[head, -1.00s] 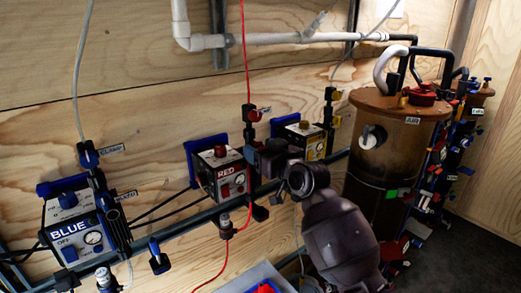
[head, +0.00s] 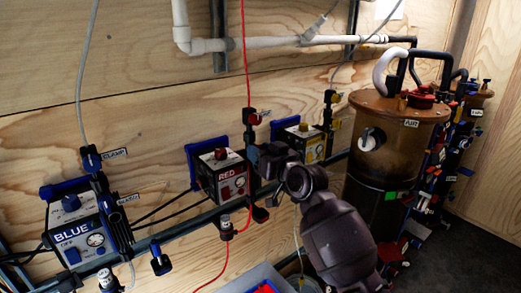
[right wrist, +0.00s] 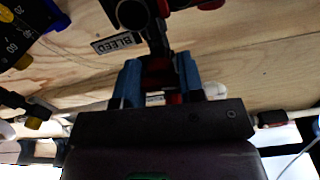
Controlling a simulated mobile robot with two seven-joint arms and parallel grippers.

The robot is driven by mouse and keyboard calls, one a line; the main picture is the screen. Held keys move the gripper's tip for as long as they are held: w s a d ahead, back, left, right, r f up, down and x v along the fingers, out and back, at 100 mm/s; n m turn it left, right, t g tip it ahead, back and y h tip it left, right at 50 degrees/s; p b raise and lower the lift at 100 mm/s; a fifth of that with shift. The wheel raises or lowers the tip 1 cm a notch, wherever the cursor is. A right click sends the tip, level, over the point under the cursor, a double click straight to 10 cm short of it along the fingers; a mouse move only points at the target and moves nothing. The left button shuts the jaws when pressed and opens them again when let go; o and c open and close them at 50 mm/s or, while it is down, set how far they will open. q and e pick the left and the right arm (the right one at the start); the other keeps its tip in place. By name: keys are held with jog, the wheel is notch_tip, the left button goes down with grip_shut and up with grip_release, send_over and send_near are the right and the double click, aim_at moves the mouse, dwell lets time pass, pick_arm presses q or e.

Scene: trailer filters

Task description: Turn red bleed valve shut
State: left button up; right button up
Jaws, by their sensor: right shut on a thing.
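The red unit (head: 222,174) is a white box with a red label, a red knob on top and a gauge, mounted on the wooden wall. My right gripper (head: 256,158) is at the fitting just right of it. The gripper covers most of the bleed valve in the head view. In the right wrist view, the blue-padded fingers of the right gripper (right wrist: 159,76) are shut around the bleed valve, and a little of the red bleed valve (right wrist: 173,99) shows between them. A "BLEED" label (right wrist: 119,42) lies beside it. The valve's exact angle is hard to tell. My left gripper is out of view.
A blue unit (head: 75,238) is at the left and a yellow unit (head: 303,140) close to the right of my gripper. A red hose (head: 244,60) runs down to the red clamp (head: 252,118). A brown filter tank (head: 394,145) stands at the right beside my arm.

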jog(key=o, duration=0.9)
jog(key=v, duration=1.1)
